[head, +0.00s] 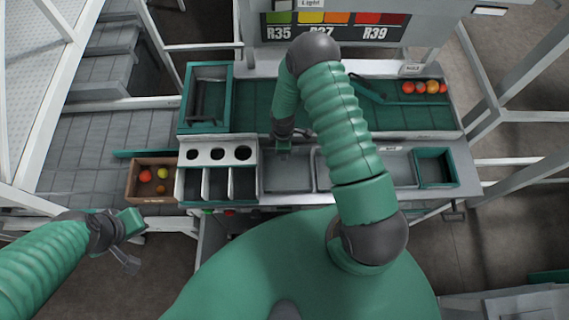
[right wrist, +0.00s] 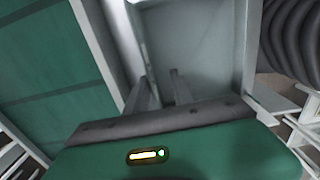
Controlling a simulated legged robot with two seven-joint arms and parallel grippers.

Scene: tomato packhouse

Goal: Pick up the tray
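Several tray-like containers are in the head view, and I cannot tell which one the task means. A brown box (head: 134,196) with a few tomatoes stands at the left. A green-rimmed tray (head: 184,100) with a dark bar-shaped object sits at the back left of the bench. A small green bin (head: 455,181) is at the right end. My right gripper (head: 283,153) points down over a grey basin (head: 290,174). In the right wrist view its two fingers (right wrist: 160,90) are apart with nothing between them. My left gripper (head: 128,248) hangs in front of the brown box, empty; its finger gap is unclear.
A white holder (head: 217,143) with three round holes stands above dark slots. Several red and orange tomatoes (head: 424,87) lie at the back right on the green bench surface. A white rail (head: 170,223) runs below the brown box. White frame posts stand at both sides.

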